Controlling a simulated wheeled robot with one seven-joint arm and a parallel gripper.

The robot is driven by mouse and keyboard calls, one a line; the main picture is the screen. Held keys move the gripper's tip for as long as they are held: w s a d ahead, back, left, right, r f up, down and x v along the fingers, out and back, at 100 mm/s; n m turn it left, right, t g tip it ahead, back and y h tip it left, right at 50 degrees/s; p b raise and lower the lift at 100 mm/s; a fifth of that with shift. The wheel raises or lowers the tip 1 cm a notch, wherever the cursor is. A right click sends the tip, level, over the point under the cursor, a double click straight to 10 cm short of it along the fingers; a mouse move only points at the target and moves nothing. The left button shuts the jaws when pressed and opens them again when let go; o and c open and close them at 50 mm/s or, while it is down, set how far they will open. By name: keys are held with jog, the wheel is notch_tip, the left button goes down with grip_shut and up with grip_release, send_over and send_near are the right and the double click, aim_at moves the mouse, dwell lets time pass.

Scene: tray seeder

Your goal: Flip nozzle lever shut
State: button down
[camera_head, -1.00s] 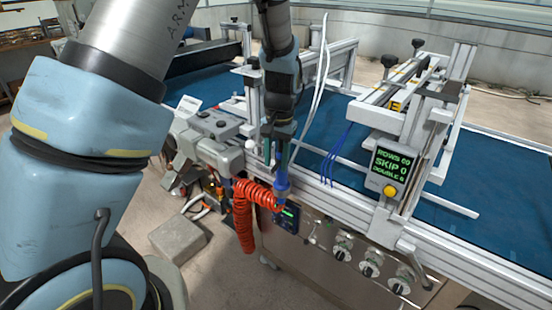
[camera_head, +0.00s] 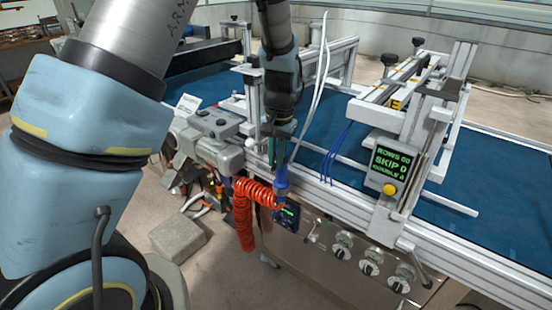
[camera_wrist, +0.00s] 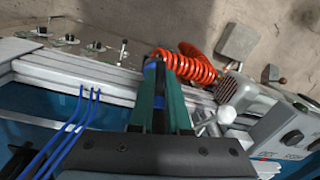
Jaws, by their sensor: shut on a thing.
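My gripper (camera_head: 278,160) points down over the near rail of the seeder. Its green fingers (camera_wrist: 160,107) are shut on a slim blue tool (camera_head: 281,182), which also shows between them in the wrist view (camera_wrist: 154,74). A red coiled hose (camera_head: 245,205) runs from the blue tool's end and loops down in front of the machine. The fingers hide much of the tool, and I cannot make out a lever on it. A small upright lever (camera_head: 314,232) stands on the front panel, apart from my gripper; it also shows in the wrist view (camera_wrist: 122,51).
A grey motor housing (camera_head: 215,150) sits left of my gripper. Thin blue tubes (camera_head: 330,160) and a display reading SKIP 0 (camera_head: 390,170) are to the right. Several knobs (camera_head: 370,262) line the front panel. A concrete block (camera_head: 177,235) lies on the floor.

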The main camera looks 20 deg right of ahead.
jog(key=shift+w+a+m+b, duration=0.25)
jog(key=shift+w+m+b, duration=0.1)
jog(key=shift+m, duration=0.75)
jog(key=c, duration=0.9)
grip_release()
notch_tip(320, 180, up, 11)
jog(key=b, duration=0.2)
send_over(275, 165)
jog(key=shift+d+f, duration=0.1)
